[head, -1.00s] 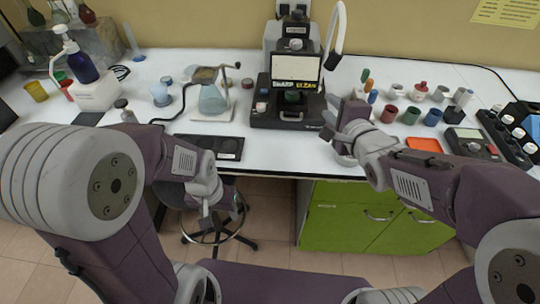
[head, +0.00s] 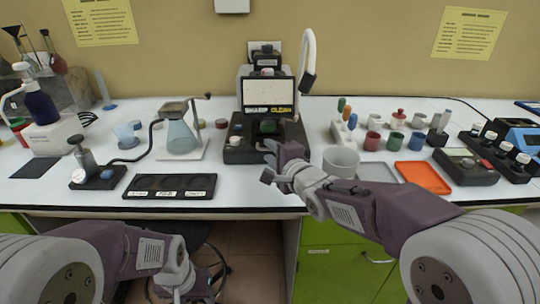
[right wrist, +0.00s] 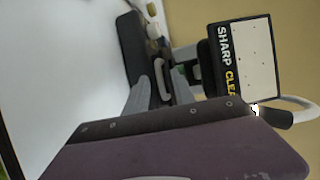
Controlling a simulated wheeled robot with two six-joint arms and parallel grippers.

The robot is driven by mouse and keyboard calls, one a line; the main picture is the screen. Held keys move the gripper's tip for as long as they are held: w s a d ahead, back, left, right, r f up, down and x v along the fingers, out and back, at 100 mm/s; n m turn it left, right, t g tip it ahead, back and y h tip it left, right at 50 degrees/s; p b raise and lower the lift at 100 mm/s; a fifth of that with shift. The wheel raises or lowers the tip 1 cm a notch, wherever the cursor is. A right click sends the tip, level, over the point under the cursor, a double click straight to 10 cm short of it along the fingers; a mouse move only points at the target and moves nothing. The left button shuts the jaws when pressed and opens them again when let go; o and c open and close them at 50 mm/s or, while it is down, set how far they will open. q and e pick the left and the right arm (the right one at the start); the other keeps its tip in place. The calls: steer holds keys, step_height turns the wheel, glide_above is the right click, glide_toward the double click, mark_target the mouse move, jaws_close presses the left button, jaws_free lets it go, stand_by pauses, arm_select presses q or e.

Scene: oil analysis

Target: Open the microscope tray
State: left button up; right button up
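The microscope (head: 267,92) stands at the back of the bench, its screen reading "SHARP CLEAN". In the right wrist view the screen (right wrist: 248,60) is at the right. The tray's pale handle (right wrist: 163,78) shows on the dark base (right wrist: 132,45). My right gripper (head: 268,160) is in front of the microscope base and hides the tray front in the head view. In the right wrist view its two grey fingers (right wrist: 161,98) are apart, with the handle between and just beyond them. My left gripper (head: 178,288) is low at the bottom edge, its fingertips not clear.
A dark three-slot plate (head: 170,186) lies near the front edge, left of the microscope. A flask stand (head: 182,135) is behind it.

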steer(key=shift+w+a+f, duration=0.1)
steer(key=shift+w+a, duration=0.1)
steer(key=shift+w, duration=0.2)
jaws_close()
stand_by(1.2)
